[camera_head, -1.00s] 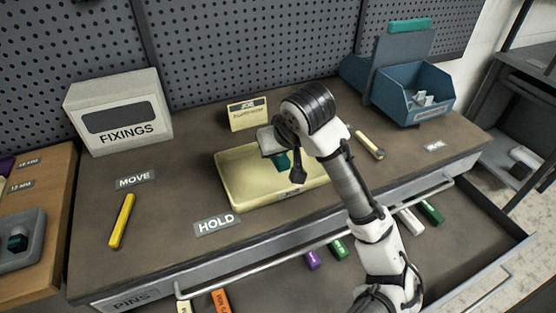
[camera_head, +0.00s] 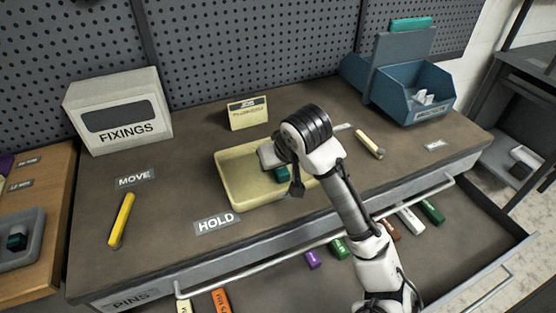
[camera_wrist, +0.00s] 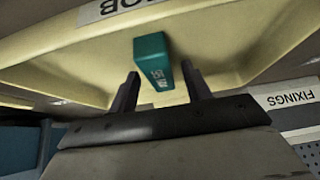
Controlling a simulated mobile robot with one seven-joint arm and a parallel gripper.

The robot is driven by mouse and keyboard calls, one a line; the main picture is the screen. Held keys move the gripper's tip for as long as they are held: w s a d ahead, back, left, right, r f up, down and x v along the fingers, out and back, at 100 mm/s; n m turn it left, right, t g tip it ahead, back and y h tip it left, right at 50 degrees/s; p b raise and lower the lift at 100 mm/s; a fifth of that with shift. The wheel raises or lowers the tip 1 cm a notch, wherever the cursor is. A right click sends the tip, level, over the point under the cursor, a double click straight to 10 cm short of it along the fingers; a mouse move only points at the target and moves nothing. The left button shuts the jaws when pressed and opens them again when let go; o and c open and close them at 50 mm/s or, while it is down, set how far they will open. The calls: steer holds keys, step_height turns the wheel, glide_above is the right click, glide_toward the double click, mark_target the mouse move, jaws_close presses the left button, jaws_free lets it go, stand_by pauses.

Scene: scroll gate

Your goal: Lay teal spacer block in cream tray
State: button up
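The teal spacer block (camera_wrist: 151,62) sits between the two fingers of my gripper (camera_wrist: 160,75) in the wrist view. In the head view the teal block (camera_head: 282,175) shows low inside the cream tray (camera_head: 236,193), partly hidden by my gripper (camera_head: 275,160). The cream tray also fills much of the wrist view (camera_wrist: 230,40). Whether the block touches the tray floor cannot be told.
A FIXINGS box (camera_head: 118,118) stands back left and a blue bin (camera_head: 412,92) back right. A yellow bar (camera_head: 121,220) lies near the MOVE label, another bar (camera_head: 369,144) right of the tray. The open drawer (camera_head: 450,260) in front holds several coloured blocks.

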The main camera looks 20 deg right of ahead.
steer(key=shift+r, duration=0.35)
steer(key=v, duration=1.1)
steer(key=shift+s+r, duration=0.25)
steer(key=shift+r, duration=0.05)
steer(key=shift+s, duration=0.1)
stand_by(0.3)
